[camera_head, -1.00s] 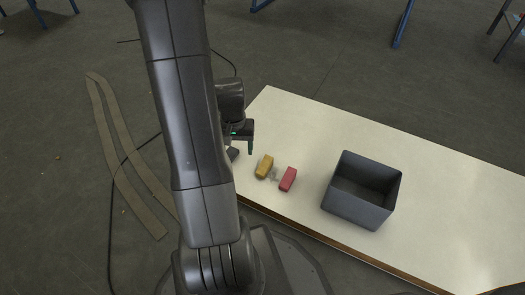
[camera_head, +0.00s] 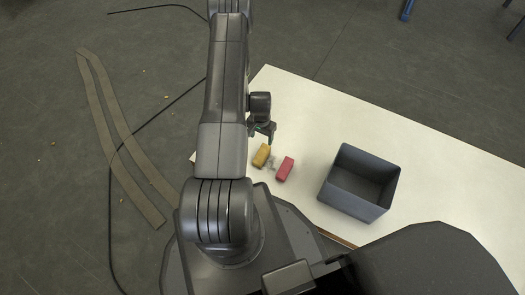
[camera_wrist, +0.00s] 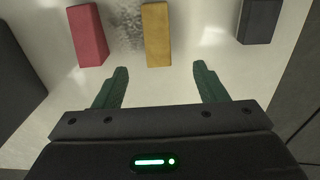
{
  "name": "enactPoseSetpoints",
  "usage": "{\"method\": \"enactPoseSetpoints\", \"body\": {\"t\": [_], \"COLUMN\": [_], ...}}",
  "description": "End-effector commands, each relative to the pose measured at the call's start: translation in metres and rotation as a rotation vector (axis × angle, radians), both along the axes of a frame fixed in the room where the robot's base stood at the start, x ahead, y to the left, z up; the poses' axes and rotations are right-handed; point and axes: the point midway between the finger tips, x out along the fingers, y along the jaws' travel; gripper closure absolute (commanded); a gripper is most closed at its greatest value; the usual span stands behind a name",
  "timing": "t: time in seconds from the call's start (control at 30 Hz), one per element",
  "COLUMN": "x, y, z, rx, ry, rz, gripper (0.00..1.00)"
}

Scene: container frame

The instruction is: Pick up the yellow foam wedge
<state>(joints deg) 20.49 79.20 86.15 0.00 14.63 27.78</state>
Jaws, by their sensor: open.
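The yellow foam wedge (camera_head: 261,155) lies on the white table to the left of a red block (camera_head: 285,168). In the wrist view the yellow wedge (camera_wrist: 157,34) stands just beyond the fingertips, roughly midway between them. The red block (camera_wrist: 88,36) is to its left there. My gripper (camera_wrist: 160,75) is open and empty, with its two green fingers apart. In the head view my gripper (camera_head: 266,131) is just behind the yellow wedge, and my arm partly hides it.
A grey open bin (camera_head: 355,183) stands on the table (camera_head: 440,160) to the right. A grey speckled object (camera_wrist: 124,26) sits between the two blocks. A dark block (camera_wrist: 259,20) is to the right of the yellow wedge in the wrist view.

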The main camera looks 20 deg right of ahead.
Motion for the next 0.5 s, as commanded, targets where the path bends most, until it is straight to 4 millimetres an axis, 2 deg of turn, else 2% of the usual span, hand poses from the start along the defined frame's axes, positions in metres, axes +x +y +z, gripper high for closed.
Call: {"method": "enactPoseSetpoints", "body": {"t": [0.3,0.5], "x": [-0.001,-0.001], "y": [0.000,0.000], "z": [-0.061,-0.083], "rx": [0.001,0.000], "ry": [0.002,0.000], "rz": [-0.001,-0.001], "gripper": [0.35,0.35]}}
